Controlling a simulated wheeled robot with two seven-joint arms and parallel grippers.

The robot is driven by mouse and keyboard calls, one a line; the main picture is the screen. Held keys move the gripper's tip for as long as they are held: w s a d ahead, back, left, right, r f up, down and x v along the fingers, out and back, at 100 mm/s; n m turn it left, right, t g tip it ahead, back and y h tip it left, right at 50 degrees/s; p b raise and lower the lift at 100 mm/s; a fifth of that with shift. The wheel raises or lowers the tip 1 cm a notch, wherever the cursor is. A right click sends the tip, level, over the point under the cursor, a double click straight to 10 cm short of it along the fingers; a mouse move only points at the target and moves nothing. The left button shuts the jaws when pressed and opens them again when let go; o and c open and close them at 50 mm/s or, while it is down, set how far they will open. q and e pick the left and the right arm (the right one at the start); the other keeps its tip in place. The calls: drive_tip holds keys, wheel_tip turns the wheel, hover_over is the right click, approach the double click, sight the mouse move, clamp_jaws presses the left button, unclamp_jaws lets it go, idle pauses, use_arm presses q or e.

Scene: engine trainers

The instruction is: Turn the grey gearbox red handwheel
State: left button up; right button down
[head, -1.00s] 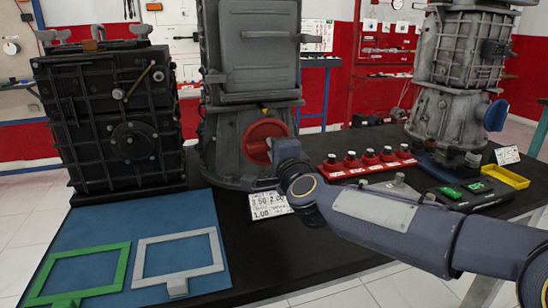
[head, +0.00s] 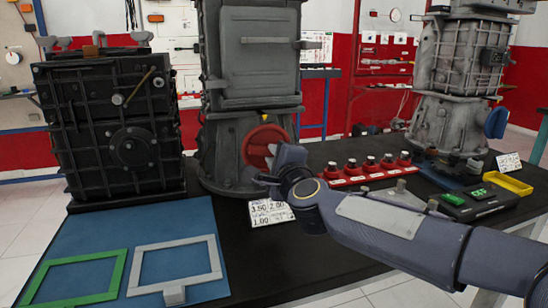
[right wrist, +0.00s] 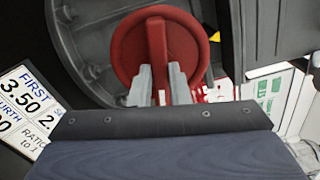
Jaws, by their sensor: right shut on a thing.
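The grey gearbox (head: 253,62) stands upright at the centre back of the table in the head view. Its red handwheel (head: 262,141) is low on its front face. My right gripper (head: 278,160) is at the lower right of the wheel and partly covers it. In the right wrist view the wheel (right wrist: 195,40) fills the top middle, with a raised red bar (right wrist: 157,45) across it. The two fingers of my right gripper (right wrist: 161,84) lie on either side of the bar's lower part, shut on it. My left gripper is in neither view.
A black gearbox (head: 100,105) stands left, and a paler gearbox (head: 450,85) at back right. A ratio card (head: 270,213) lies below the handwheel. A red row of knobs (head: 350,178) and a yellow tray (head: 507,184) lie right. A blue mat (head: 105,240) holds two frames.

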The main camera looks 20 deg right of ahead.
drive_tip(key=c, duration=1.4)
unclamp_jaws()
drive_tip(key=shift+o, duration=0.2)
drive_tip(key=s+p, duration=0.1)
drive_tip(key=s, duration=0.6)
drive_tip(key=shift+s+d, duration=0.15)
drive_tip(key=shift+s, duration=0.25)
